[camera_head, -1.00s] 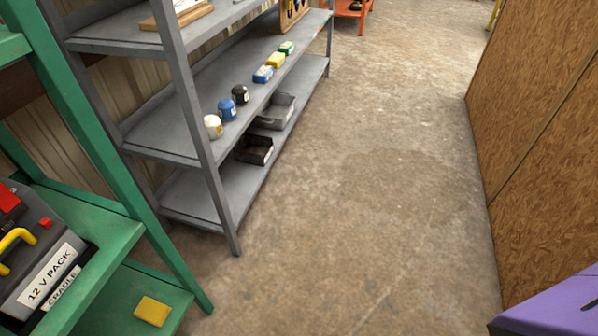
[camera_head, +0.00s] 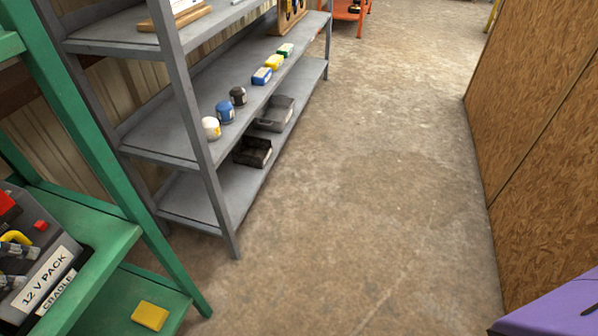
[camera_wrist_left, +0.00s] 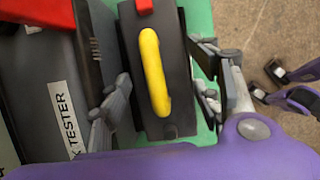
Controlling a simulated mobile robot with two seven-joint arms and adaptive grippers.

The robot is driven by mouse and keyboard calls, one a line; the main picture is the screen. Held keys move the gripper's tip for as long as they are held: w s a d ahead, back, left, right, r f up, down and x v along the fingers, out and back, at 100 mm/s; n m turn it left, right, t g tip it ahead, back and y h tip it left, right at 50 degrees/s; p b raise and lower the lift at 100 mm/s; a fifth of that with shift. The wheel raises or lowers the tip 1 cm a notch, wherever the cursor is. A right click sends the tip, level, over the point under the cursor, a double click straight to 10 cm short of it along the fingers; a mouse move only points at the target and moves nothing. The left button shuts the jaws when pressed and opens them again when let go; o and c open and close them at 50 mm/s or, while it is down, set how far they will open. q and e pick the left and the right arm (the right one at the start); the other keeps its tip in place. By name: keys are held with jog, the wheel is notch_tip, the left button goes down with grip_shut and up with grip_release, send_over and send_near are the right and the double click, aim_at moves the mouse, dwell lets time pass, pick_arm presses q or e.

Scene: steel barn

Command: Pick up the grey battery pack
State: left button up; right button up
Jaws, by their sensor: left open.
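The grey battery pack (camera_head: 32,226) sits on the green shelf at the lower left, with a red cap and a yellow handle. Labels in front of it read "12 V PACK" and "CRADLE". In the left wrist view the pack (camera_wrist_left: 178,48) and its upright yellow handle (camera_wrist_left: 154,72) lie between the fingers of my open left gripper (camera_wrist_left: 160,85). One finger is on each side, and contact is not clear. In the head view my left gripper (camera_head: 14,264) partly hides the handle. My right gripper is not identifiable; only a purple part of mine shows at lower right.
A dark tester (camera_wrist_left: 40,95) with a label stands close left of the pack. The green shelf unit (camera_head: 100,235) has a post at its right and a yellow block (camera_head: 150,316) below. A grey rack (camera_head: 165,143) stands behind; the floor to the right is clear.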

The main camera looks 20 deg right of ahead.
aim_at(13, 261)
pick_arm(q)
jog(key=shift+x, duration=1.5)
jog(key=shift+c, duration=0.5)
grip_shut()
jog(key=shift+w+r, duration=0.2)
jog(key=shift+r, duration=0.05)
